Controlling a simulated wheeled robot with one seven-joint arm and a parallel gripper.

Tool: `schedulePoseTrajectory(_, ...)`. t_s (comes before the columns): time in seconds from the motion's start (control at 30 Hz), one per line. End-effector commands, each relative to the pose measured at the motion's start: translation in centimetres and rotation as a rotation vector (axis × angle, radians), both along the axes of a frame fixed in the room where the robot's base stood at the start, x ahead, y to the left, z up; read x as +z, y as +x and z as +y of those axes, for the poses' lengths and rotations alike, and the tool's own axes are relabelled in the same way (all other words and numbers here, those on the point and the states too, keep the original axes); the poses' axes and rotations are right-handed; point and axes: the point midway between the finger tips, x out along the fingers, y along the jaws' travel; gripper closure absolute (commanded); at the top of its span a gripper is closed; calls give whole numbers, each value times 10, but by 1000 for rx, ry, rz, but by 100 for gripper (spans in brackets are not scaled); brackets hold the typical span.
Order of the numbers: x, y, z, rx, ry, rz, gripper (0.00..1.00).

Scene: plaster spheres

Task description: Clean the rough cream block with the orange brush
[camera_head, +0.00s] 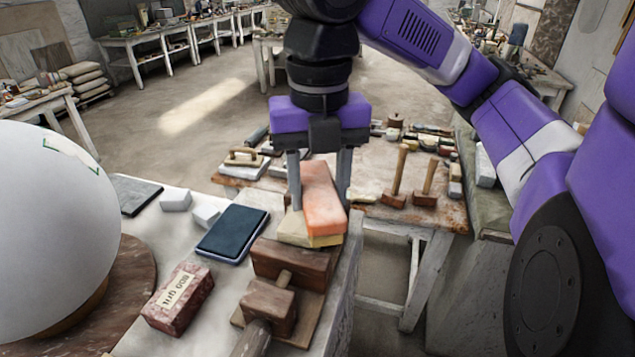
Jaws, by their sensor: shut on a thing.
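The orange brush (323,198) is held between the two grey fingers of my gripper (320,203), which is shut on it. Its long orange top tilts toward the camera, with a yellowish layer along its lower edge. The rough cream block (292,229) lies on the white table under the brush, showing at its left and front. The brush overlaps the block in the picture; I cannot tell whether they touch. The rest of the block is hidden behind the brush.
A brown wooden block with a mallet (272,304) stands just in front. A dark blue pad (233,234), a reddish labelled brick (178,299) and small white blocks (175,200) lie left. A large white sphere (50,230) fills the far left. A tool-covered bench (375,218) stands behind.

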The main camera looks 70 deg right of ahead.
Motion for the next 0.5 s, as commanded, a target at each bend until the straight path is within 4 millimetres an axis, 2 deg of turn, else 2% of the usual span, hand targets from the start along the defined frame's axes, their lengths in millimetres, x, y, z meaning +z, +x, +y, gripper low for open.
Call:
schedulePoseTrajectory(0.17, 0, 1, -2, -2, 0, 0, 87)
schedulePoseTrajectory(0.5, 2, 11, -19, -3, -1, 0, 87)
